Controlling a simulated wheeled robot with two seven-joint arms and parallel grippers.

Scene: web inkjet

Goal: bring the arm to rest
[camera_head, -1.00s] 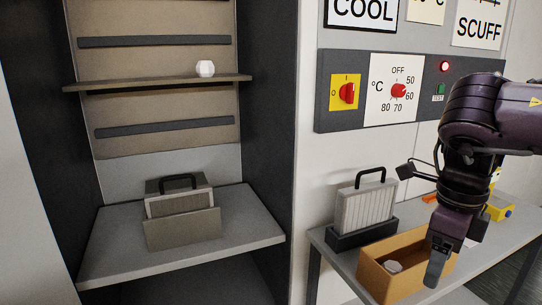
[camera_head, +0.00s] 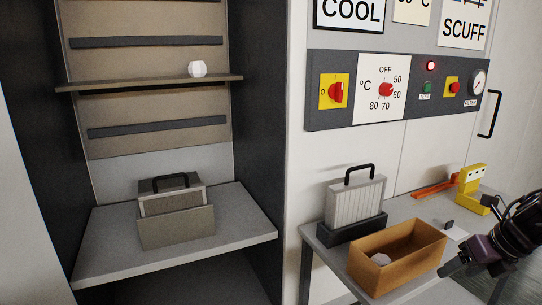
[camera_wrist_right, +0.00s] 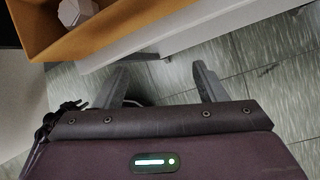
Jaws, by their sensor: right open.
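My right gripper (camera_head: 452,268) is low at the right edge of the head view, just right of the open-topped brown box (camera_head: 368,277). In the right wrist view my right gripper (camera_wrist_right: 160,82) has its two fingers apart with nothing between them, over the tiled floor. The brown box also shows at the top left there (camera_wrist_right: 40,45). A whitish faceted piece (camera_head: 381,259) lies in the box. My left gripper is not in view.
The box stands on a grey table (camera_head: 408,206) with a filter in a dark holder (camera_head: 352,228), a yellow device (camera_head: 470,190) and an orange tool (camera_head: 436,189). A control panel (camera_head: 312,115) is above. At left, an open cabinet holds another filter (camera_head: 172,195) and a white knob-like piece (camera_head: 197,69).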

